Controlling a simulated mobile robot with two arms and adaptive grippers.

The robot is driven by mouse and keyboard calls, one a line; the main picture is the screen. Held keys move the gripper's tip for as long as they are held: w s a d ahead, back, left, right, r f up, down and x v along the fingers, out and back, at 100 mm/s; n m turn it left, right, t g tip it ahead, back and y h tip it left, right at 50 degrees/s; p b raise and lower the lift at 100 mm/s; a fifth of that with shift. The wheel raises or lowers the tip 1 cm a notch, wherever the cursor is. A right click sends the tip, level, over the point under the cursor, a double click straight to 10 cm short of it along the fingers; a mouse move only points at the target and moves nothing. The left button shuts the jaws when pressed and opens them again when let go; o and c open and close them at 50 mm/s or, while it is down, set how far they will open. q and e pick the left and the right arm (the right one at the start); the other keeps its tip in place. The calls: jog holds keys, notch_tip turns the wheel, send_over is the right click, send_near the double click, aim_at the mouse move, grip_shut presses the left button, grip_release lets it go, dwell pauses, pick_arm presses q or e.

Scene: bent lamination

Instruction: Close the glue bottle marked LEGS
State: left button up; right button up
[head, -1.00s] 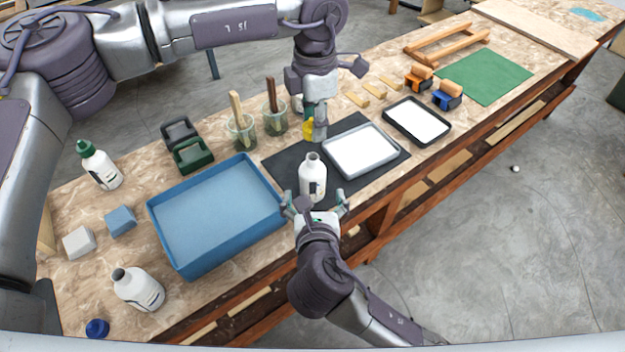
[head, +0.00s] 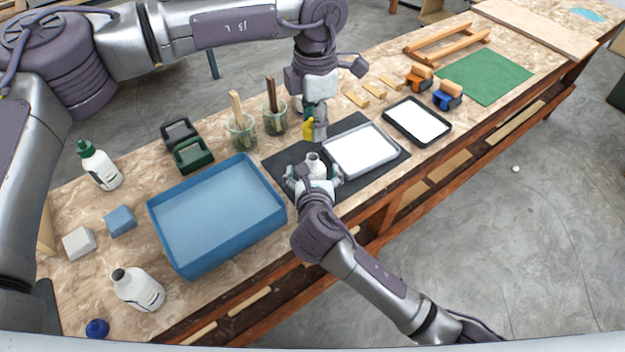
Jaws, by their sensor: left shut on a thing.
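A white uncapped bottle (head: 314,163) stands on the dark mat (head: 287,160); its open neck shows, and my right gripper hides its lower body and label. My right gripper (head: 315,178) has its fingers spread on either side of this bottle; contact is not clear. My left gripper (head: 313,132) points down just behind the bottle, shut on a yellow cap (head: 308,128). Another uncapped white bottle (head: 138,288) stands at the front left, near a loose blue cap (head: 97,328). A third bottle (head: 100,165) wears a green cap. I cannot read LEGS on any label.
A blue tray (head: 272,222) stands left of the mat. A grey-white tray (head: 362,150) lies close to the right of the bottle, with a black-rimmed tray (head: 446,138) beyond. Two brush jars (head: 243,135) (head: 276,120) stand near my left gripper.

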aim_at(314, 156)
grip_shut()
pick_arm(q)
jog(key=shift+f, duration=2.5)
jog(key=shift+f, duration=0.9)
jog(key=shift+f, duration=0.55)
